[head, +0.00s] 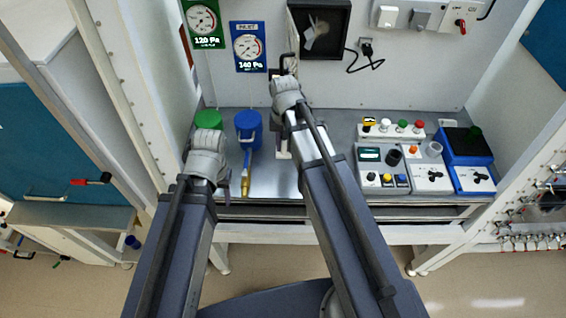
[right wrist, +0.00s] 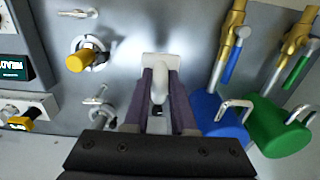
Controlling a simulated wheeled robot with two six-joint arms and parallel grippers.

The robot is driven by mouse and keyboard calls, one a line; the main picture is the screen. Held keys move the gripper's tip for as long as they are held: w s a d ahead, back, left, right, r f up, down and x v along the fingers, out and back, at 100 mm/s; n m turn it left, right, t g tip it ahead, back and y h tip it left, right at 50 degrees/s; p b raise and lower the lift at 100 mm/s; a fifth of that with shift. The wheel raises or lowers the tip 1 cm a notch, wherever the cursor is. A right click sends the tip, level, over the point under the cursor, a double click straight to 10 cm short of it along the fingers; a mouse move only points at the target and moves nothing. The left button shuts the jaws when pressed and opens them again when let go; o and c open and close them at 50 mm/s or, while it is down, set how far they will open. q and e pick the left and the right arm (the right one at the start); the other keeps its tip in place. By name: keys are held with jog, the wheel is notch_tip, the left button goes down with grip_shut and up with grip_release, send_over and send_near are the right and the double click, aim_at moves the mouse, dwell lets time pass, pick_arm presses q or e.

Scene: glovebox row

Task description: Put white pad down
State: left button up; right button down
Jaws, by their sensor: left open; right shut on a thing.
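The white pad (right wrist: 161,62) is between the fingers of my right gripper (right wrist: 160,100) in the right wrist view. Its rounded white handle is gripped and its flat plate faces the steel bench. In the head view a pale bit of the pad (head: 283,154) shows beside my right arm, which hides most of the right gripper (head: 286,143). I cannot tell whether the pad touches the bench. My left gripper (head: 224,188) is low at the left of the bench, mostly hidden by its own wrist, and open.
A blue canister (head: 248,122) and a green canister (head: 207,119) stand left of the pad. Control boxes (head: 382,168) and a blue box (head: 466,146) fill the bench's right side. Bare steel (head: 272,180) shows between my arms. An orange-knobbed fitting (right wrist: 82,60) is near the pad.

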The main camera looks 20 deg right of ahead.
jog(key=shift+f+b, duration=4.6)
jog(key=shift+f, duration=0.25)
jog(key=shift+f, duration=0.2)
jog(key=c, duration=0.7)
grip_release()
jog(key=shift+c, duration=0.2)
jog(key=shift+r, duration=0.2)
notch_tip(320, 180, up, 12)
jog(key=p, duration=1.2)
jog(key=shift+r, duration=0.1)
jog(key=s+a+n+h, duration=0.1)
jog(key=s+a+n, duration=0.6)
jog(key=s+a, duration=0.3)
jog(key=s, duration=0.3)
jog(key=shift+s+a, duration=0.15)
jog(key=shift+s, duration=0.2)
